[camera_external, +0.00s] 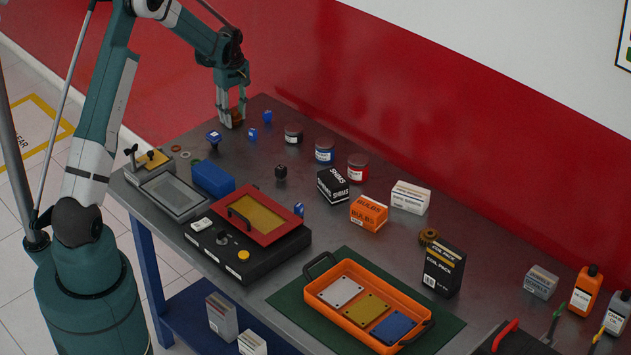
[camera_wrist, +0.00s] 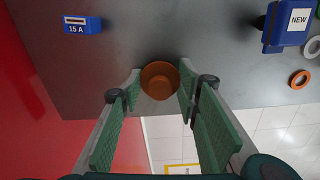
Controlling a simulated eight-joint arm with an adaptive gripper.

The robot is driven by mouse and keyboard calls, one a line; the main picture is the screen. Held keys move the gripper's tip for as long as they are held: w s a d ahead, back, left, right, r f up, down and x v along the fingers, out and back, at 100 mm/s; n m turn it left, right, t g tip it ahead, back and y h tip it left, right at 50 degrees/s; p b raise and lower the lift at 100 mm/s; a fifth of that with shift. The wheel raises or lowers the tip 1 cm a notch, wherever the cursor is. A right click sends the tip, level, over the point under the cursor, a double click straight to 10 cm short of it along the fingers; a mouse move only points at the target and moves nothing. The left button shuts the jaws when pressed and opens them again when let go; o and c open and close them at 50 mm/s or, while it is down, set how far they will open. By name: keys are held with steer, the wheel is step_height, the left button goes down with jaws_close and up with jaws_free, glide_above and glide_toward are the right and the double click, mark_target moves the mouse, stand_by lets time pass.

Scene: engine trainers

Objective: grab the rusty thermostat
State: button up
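The rusty thermostat (camera_wrist: 159,80) is a round, orange-brown piece with a wide rim. In the wrist view it sits between the fingertips of my gripper (camera_wrist: 160,84), near the table's edge. One finger is on each side, very close to its rim; I cannot tell whether they touch it. In the external view my gripper (camera_external: 235,116) points down at the far left end of the table, with the rusty thermostat (camera_external: 237,115) partly hidden by the fingers. The fingers stand apart. A second, brass-brown round part (camera_external: 428,236) lies beside the coil pack box.
Near the gripper are a blue 15 A block (camera_wrist: 82,25), a blue part marked NEW (camera_wrist: 287,24) and an orange ring (camera_wrist: 300,79). The red wall (camera_external: 420,130) runs behind the table.

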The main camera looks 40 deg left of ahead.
mark_target(233, 110)
steer(key=shift+r, duration=0.1)
steer(key=shift+r+p, duration=0.6)
steer(key=shift+r, duration=4.3)
